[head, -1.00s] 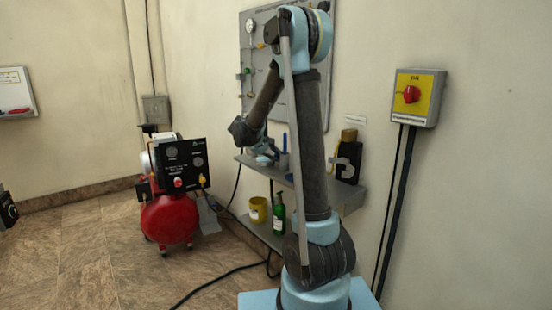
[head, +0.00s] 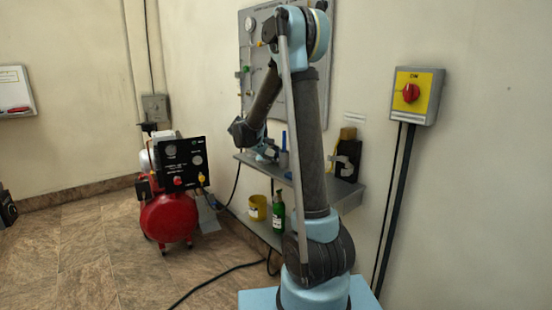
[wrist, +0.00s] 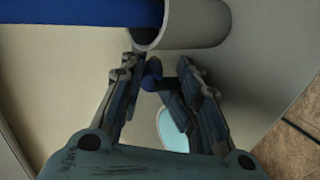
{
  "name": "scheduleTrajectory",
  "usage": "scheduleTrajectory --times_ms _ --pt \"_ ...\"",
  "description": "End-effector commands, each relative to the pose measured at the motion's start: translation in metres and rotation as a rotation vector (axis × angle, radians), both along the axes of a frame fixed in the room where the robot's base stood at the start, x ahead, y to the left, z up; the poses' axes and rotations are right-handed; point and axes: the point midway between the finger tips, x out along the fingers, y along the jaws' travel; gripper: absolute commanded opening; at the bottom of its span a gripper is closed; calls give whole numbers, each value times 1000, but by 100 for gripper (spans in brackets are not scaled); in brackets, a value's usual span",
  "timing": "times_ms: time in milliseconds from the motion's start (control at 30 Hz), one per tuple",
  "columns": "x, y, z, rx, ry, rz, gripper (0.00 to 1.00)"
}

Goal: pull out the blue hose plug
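In the wrist view, a thick blue cylinder (wrist: 75,13), which looks like the blue hose plug, runs in from the upper left and meets a pale grey sleeve (wrist: 188,22). My gripper (wrist: 157,64) is just below this sleeve, with its fingers spread apart. A small dark-blue piece (wrist: 152,72) shows between the fingertips; I cannot tell whether they touch it. In the head view, my gripper (head: 266,151) is low over the shelf, partly hidden by my arm. An upright blue item (head: 284,141) stands beside it there.
The grey shelf (head: 340,190) holds a black and yellow item (head: 347,155). Below are a yellow pot (head: 257,208) and a green bottle (head: 279,213). A red compressor (head: 169,216) stands left. A gauge panel (head: 252,70) and red switch (head: 411,92) are on the walls.

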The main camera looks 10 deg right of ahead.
Motion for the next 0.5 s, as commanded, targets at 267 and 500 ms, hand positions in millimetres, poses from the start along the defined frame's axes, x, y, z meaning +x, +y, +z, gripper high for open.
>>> scheduleTrajectory --times_ms 267,500 --pt "0 4 -1 6 0 7 39" --pt "-3 11 6 5 1 7 39"
